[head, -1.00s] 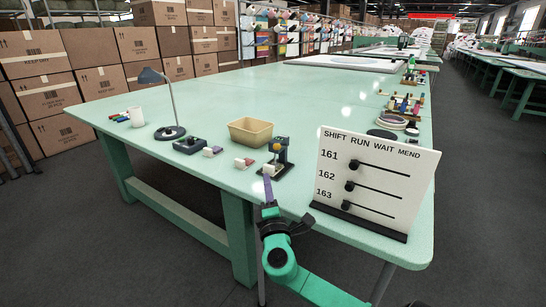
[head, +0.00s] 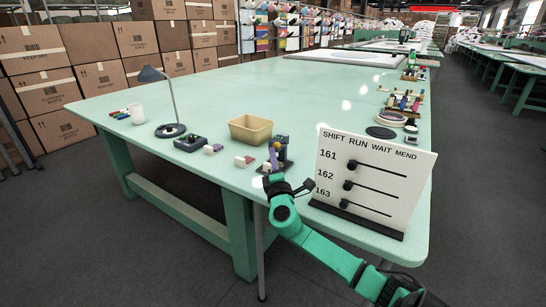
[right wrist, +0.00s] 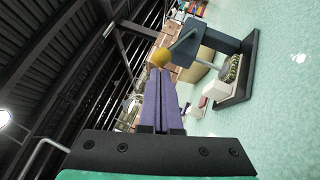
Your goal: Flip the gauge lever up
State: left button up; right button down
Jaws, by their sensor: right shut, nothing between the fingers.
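The gauge (head: 283,141) stands near the front edge of the green table, a dark blue-grey upright body on a black base. In the right wrist view the gauge body (right wrist: 218,40) is at the upper right. Its thin grey lever reaches out to a yellow knob (right wrist: 160,57). My right gripper (head: 273,152) is in front of the gauge, its purple fingers together and empty. In the right wrist view the fingertips (right wrist: 160,73) are right by the knob; I cannot tell whether they touch. My left gripper is not in view.
A white board (head: 372,180) with sliders stands close on the right. A tan bin (head: 250,129), a small red and white block (head: 245,161), a dark tray (head: 190,143) and a lamp (head: 170,130) are to the left. The table's middle is clear.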

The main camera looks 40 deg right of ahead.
jog(key=r+m+g+p, duration=0.1)
jog(key=p, duration=0.3)
jog(key=d+r+m+g+y+p, duration=0.1)
jog(key=r+p, duration=0.1)
jog(key=p, duration=0.2)
jog(key=r+m+g+p, duration=0.1)
jog(key=r+p, duration=0.1)
jog(key=p, duration=0.2)
jog(key=shift+w+d+y, duration=0.25)
jog(key=shift+d+y, duration=0.05)
jog(key=shift+d, duration=0.05)
